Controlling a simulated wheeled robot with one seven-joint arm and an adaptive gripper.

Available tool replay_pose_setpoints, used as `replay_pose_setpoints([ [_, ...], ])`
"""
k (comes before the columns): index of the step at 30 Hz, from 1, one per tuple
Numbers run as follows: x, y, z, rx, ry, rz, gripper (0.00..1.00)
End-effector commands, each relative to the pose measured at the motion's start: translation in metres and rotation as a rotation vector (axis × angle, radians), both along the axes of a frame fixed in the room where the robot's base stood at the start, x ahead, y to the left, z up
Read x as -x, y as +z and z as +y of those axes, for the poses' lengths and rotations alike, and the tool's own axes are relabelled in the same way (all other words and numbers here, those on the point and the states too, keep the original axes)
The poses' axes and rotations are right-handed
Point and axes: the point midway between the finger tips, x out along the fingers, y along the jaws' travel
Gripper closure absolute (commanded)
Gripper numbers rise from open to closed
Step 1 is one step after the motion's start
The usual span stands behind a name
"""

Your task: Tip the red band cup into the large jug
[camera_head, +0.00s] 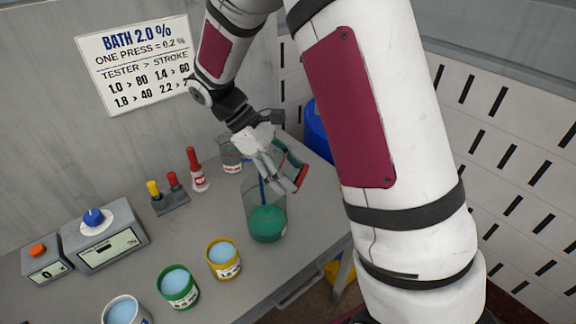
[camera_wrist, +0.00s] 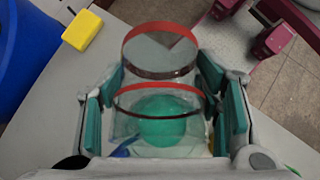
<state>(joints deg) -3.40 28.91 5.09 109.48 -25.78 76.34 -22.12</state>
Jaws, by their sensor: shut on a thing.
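The red band cup (camera_wrist: 160,72) is a clear cup with a red band, held tilted between the green finger pads in the wrist view. My gripper (camera_head: 284,172) is shut on it, above the large jug. In the head view, the cup shows mostly as a red edge (camera_head: 302,178) by the fingers. The large clear jug (camera_head: 249,200) stands on the table below, with green liquid (camera_head: 267,223) and a blue rod inside. Green also shows below and through the cup in the wrist view (camera_wrist: 165,122). I cannot tell whether liquid remains in the cup.
A clear beaker with a red label (camera_head: 232,158) stands behind the jug. Yellow (camera_head: 222,257), green (camera_head: 179,287) and white (camera_head: 123,311) cups of blue liquid stand left and in front. A red-topped bottle (camera_head: 196,172) and a meter (camera_head: 104,236) are farther left.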

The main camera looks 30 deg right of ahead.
Motion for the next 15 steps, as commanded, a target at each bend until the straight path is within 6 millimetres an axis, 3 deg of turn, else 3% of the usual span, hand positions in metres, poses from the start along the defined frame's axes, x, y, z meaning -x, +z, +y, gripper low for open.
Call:
replay_pose_setpoints([
  [15, 0.0052, -0.002, -0.0027, -0.087, -0.004, -0.088, 0.92],
])
